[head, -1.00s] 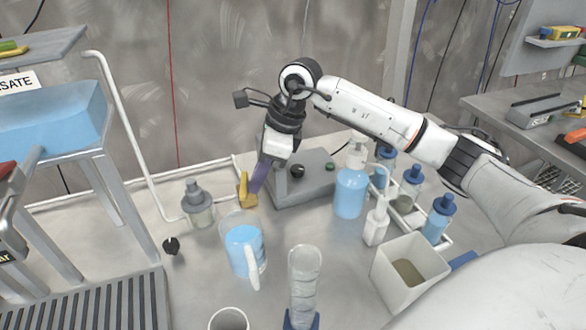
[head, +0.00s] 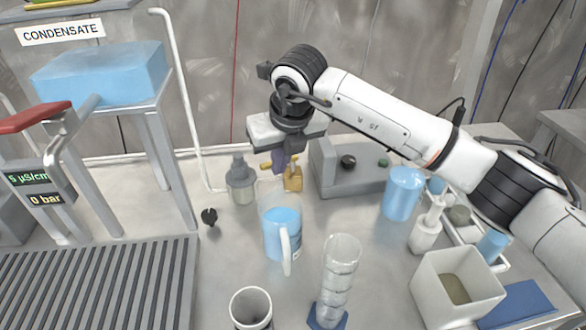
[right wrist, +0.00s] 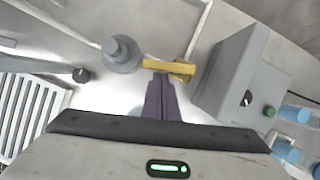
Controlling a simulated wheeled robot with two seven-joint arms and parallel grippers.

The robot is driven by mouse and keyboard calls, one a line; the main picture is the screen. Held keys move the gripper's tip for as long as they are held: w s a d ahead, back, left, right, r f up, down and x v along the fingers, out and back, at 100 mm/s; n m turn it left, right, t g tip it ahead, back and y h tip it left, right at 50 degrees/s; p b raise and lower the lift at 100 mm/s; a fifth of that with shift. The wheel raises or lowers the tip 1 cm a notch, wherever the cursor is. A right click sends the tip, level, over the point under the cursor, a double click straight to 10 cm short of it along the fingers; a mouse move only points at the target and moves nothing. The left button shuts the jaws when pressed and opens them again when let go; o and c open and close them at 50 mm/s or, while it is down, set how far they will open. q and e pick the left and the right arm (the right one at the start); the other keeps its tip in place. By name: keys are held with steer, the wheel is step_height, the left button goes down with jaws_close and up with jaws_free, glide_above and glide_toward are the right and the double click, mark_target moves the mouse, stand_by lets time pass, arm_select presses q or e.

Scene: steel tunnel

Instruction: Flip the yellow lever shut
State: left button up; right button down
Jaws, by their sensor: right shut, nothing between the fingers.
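The yellow lever (head: 292,178) stands on the steel bench between a grey-capped bottle and a grey box. A thinner yellow part shows left of the fingers in the head view; in the right wrist view the lever (right wrist: 178,67) is a yellow bar just beyond the fingertips. My right gripper (head: 278,165) points down at the lever, its purple fingers shut and empty. In the right wrist view the fingertips (right wrist: 160,76) lie close against the bar; I cannot tell whether they touch. The fingers hide part of the lever in the head view. My left gripper is not in view.
The grey box (head: 328,170) with a black knob is right of the lever. The capped bottle (head: 240,184) is left of it. A jug of blue liquid (head: 282,235), a clear cylinder (head: 338,275) and a square beaker (head: 430,288) stand nearer. A drain grating (head: 110,285) fills the front left.

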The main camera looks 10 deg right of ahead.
steer(key=shift+w+a+m+b, duration=0.3)
steer(key=shift+w+a+b, duration=0.15)
steer(key=shift+b, duration=0.2)
steer(key=shift+w, duration=0.1)
steer(key=shift+a+r, duration=0.1)
stand_by(0.3)
steer(key=a+p+v, duration=0.1)
steer(key=p+v, duration=0.3)
steer(key=v, duration=0.5)
steer(key=shift+s+r, duration=0.35)
steer(key=shift+r, duration=0.05)
steer(key=shift+d, duration=0.1)
